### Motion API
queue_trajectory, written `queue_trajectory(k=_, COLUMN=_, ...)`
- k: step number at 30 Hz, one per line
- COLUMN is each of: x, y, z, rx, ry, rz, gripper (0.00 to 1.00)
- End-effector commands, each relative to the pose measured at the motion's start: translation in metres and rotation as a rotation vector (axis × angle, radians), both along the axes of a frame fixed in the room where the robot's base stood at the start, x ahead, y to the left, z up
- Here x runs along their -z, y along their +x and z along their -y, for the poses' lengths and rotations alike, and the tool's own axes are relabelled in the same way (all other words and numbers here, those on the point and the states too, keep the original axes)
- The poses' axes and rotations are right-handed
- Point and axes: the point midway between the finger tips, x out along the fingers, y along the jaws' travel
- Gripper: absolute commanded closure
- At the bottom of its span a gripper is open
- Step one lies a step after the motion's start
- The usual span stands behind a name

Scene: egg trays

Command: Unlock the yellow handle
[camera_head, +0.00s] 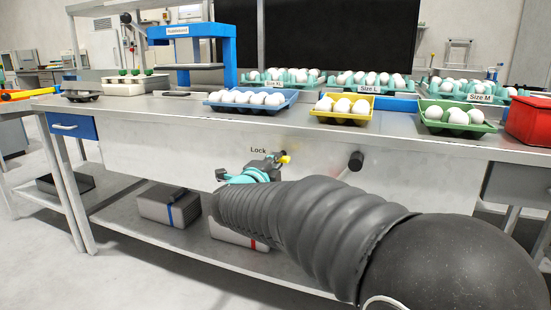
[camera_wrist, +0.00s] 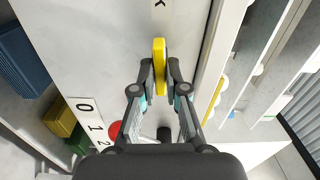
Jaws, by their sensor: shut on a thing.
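The yellow handle (camera_head: 286,159) sits on the white front panel of the table, just right of the word "Lock" (camera_head: 258,150). In the wrist view the yellow handle (camera_wrist: 160,62) is a long, narrow bar between my fingertips. My gripper (camera_wrist: 160,77) is shut on it, with a finger on each side. In the head view my gripper (camera_head: 273,165) reaches the panel, and my dark ribbed arm hides part of the panel below. How far the handle is turned is hard to tell.
A black knob (camera_head: 356,161) sticks out of the panel to the right. On the table top stand a blue tray (camera_head: 215,104), a yellow tray (camera_head: 318,114) and a green tray (camera_head: 491,128) of eggs, and a red box (camera_head: 529,121). Grey boxes (camera_head: 160,203) lie on the lower shelf.

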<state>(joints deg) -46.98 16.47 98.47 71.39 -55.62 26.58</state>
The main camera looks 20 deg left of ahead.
Motion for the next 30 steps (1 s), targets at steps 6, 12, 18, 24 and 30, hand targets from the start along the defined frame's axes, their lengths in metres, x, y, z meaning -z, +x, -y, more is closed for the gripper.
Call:
queue_trajectory(k=6, x=-0.0029, y=0.0000, z=0.0004, rx=0.001, ry=-0.106, rz=-0.010, gripper=1.00)
queue_trajectory(k=12, x=-0.0023, y=0.0002, z=0.0002, rx=0.000, ry=-0.200, rz=-0.019, gripper=1.00)
queue_trajectory(k=18, x=-0.0021, y=0.0000, z=0.0004, rx=0.001, ry=-0.294, rz=-0.026, gripper=1.00)
queue_trajectory(k=24, x=-0.0001, y=0.0001, z=0.0006, rx=0.001, ry=-0.344, rz=-0.029, gripper=1.00)
queue_trajectory(k=30, x=0.0008, y=0.0001, z=0.0006, rx=0.001, ry=-0.346, rz=-0.028, gripper=1.00)
